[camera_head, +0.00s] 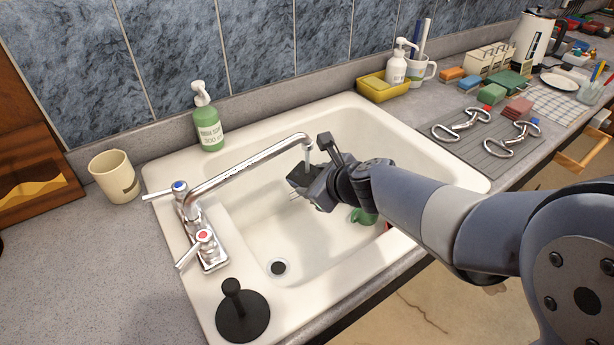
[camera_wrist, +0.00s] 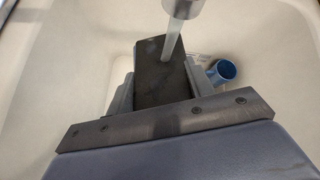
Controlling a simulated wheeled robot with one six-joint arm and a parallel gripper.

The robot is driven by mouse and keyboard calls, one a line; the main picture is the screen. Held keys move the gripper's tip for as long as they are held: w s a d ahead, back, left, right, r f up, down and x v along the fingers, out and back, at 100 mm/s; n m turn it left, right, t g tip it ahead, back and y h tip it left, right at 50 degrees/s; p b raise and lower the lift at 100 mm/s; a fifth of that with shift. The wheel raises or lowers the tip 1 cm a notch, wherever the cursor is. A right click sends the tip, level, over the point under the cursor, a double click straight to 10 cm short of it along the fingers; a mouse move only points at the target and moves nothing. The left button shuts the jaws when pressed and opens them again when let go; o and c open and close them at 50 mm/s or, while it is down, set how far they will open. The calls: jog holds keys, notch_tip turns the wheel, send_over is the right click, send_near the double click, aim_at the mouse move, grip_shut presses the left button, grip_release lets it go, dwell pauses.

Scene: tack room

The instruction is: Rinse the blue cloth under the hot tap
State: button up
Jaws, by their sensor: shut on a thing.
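My gripper (camera_head: 318,178) is over the sink basin, below the end of the chrome spout (camera_head: 250,166). It is shut on a dark grey slab (camera_wrist: 158,82), which shows between the two fingers in the wrist view. A stream of water falls from the spout (camera_wrist: 184,8) onto the slab. The red-marked hot tap handle (camera_head: 203,237) and the blue-marked handle (camera_head: 179,187) stand at the sink's left; I cannot tell which is turned on. I see no plainly blue cloth; the held slab looks dark, not blue.
A green object (camera_head: 362,216) lies in the white sink (camera_head: 240,225), partly behind my arm. A blue cup-like thing (camera_wrist: 222,72) shows in the basin. A black plunger-shaped stopper (camera_head: 242,314), beige cup (camera_head: 115,177) and green soap bottle (camera_head: 207,122) stand around the rim. The right counter is crowded.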

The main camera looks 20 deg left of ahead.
jog(key=shift+w+a, duration=0.2)
jog(key=shift+w+a, duration=0.3)
jog(key=shift+a, duration=0.1)
jog(key=shift+w+a, duration=0.1)
dwell(0.5)
jog(key=d+b, duration=0.1)
jog(key=d, duration=0.9)
jog(key=shift+w, duration=0.4)
jog(key=shift+a, duration=0.15)
